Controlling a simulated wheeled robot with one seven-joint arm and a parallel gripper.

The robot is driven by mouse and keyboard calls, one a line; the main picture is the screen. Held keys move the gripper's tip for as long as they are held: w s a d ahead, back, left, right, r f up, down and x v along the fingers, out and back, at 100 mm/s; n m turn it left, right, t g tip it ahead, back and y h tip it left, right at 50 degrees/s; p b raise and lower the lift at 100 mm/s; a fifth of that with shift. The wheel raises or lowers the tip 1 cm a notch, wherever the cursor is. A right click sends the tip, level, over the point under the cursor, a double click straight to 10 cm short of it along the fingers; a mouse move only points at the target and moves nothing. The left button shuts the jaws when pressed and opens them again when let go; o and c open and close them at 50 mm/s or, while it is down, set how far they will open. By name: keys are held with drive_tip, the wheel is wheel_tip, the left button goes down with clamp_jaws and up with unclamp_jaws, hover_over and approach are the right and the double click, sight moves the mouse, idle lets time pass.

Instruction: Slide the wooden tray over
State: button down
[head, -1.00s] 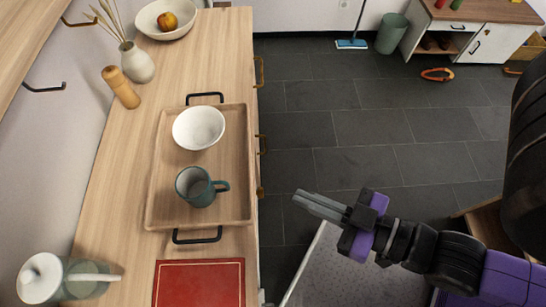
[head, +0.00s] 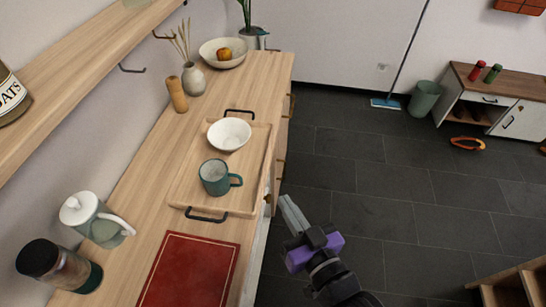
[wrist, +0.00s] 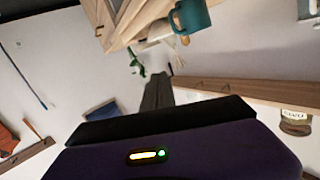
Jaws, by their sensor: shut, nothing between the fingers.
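The wooden tray (head: 182,190) lies flat on the counter in the head view, with a black handle at its far end and another at its near end. A white bowl (head: 229,134) and a teal mug (head: 214,177) stand on it. My gripper (head: 290,212) is shut and empty, off the counter's right edge, to the right of the tray's near end and apart from it. The wrist view shows my shut fingers (wrist: 157,92) and the teal mug (wrist: 189,18) at the top.
A red board (head: 190,270) lies in front of the tray. A glass pitcher (head: 95,220) and a dark-lidded jar (head: 58,268) stand at the near left. A wooden mill (head: 176,95), a vase (head: 193,80) and a fruit bowl (head: 222,54) stand farther back. A shelf overhangs at left.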

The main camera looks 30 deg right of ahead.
drive_tip(key=w+a+r+n+g+y+p, duration=0.1)
drive_tip(key=w+n+g+y, duration=0.2)
drive_tip(key=w, duration=0.9)
drive_tip(key=w+a+r+n+g+p, duration=0.1)
drive_tip(key=w+n+g, duration=0.25)
drive_tip(key=w, duration=0.95)
drive_tip(key=s+d+f+n+g+h, duration=0.25)
drive_tip(key=s+d+n+g, duration=0.4)
drive_tip(key=d+g, duration=0.4)
wheel_tip(320, 180, down, 9)
drive_tip(key=w+a+b, duration=0.1)
drive_tip(key=a+b, duration=0.1)
drive_tip(key=shift+w+a, duration=0.15)
drive_tip(key=shift+a, duration=0.25)
